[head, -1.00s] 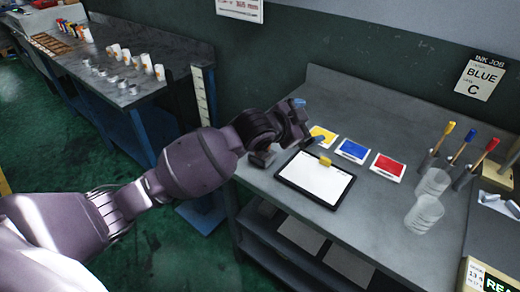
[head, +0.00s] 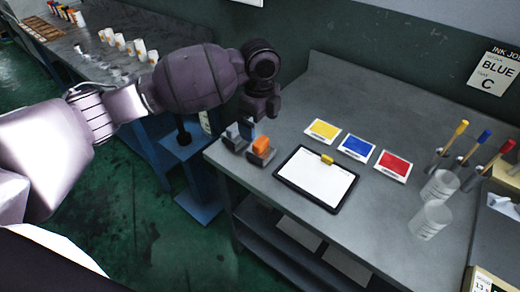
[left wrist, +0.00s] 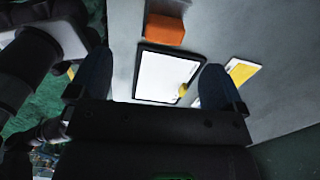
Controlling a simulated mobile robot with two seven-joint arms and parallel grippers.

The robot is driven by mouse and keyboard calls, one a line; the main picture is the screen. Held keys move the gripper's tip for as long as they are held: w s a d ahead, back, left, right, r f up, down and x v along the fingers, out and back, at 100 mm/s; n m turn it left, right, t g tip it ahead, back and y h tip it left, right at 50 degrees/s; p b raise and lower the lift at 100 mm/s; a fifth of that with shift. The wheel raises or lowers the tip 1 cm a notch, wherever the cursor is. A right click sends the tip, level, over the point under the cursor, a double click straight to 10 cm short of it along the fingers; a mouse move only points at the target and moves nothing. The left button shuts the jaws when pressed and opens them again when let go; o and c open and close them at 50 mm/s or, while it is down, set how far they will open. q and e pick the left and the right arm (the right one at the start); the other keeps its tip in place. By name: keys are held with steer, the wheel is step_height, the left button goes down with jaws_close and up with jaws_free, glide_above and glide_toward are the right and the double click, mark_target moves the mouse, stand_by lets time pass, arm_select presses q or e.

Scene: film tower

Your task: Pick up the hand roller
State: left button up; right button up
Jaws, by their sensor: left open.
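An orange block (head: 263,142), which seems to be part of the hand roller, sits on a grey rest near the left edge of the right-hand table. It also shows in the left wrist view (left wrist: 165,29), beyond and between my fingertips. The roller's remaining shape cannot be made out. My left gripper (head: 252,125) points down just above and beside it. In the left wrist view its two dark blue fingers (left wrist: 155,80) are wide apart with nothing between them. My right gripper is not in view.
A black-framed tablet or clipboard (head: 316,195) with a yellow clip lies just right of the roller. Yellow (head: 323,131), blue (head: 356,148) and red (head: 394,166) cards lie behind. Clear cups (head: 431,220) and pots with coloured sticks (head: 468,173) stand further right.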

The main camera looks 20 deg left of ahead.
mark_target(260, 142)
arm_select(q)
step_height(260, 142, down, 5)
steer(key=shift+r+b, duration=0.1)
steer(key=shift+b, duration=0.3)
steer(key=shift+w+f+b, duration=0.15)
steer(key=shift+f+b, duration=0.1)
steer(key=shift+f, duration=1.3)
steer(key=shift+w+f+b, duration=0.15)
steer(key=shift+f+b, duration=0.1)
steer(key=shift+f, duration=1.25)
steer(key=shift+r, duration=0.1)
steer(key=c, duration=1.1)
steer(key=shift+o, duration=0.2)
